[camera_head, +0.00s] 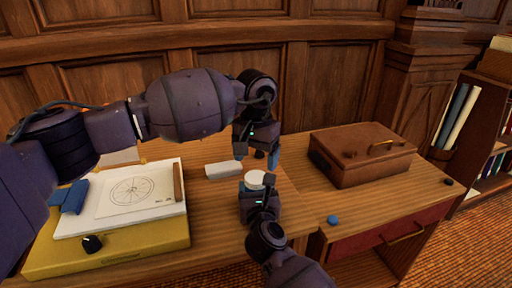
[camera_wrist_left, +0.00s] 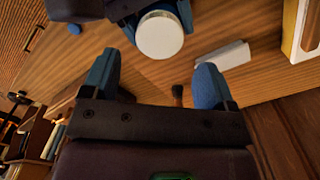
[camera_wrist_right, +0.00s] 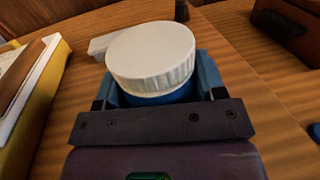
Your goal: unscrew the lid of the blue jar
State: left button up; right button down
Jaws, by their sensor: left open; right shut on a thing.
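The blue jar (camera_wrist_right: 160,97) with its white ribbed lid (camera_wrist_right: 152,58) stands upright in the right wrist view, the lid on top. My right gripper (camera_head: 258,190) is shut on the jar's body below the lid; the lid also shows in the head view (camera_head: 255,178) and in the left wrist view (camera_wrist_left: 160,35). My left gripper (camera_head: 260,156) is open and empty, pointing down above and behind the jar. In the left wrist view its two blue fingers (camera_wrist_left: 155,85) are apart, with the lid beyond them and touching neither.
A white block (camera_head: 223,169) lies left of the jar. A yellow drafting board (camera_head: 150,233) with papers and a blue item (camera_head: 70,197) is at left. A brown case (camera_head: 360,158) stands at right, with a blue round piece (camera_head: 333,220) in front. Some tabletop between is clear.

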aim_at(256, 177)
pick_arm(q)
jog(key=shift+f, duration=2.6)
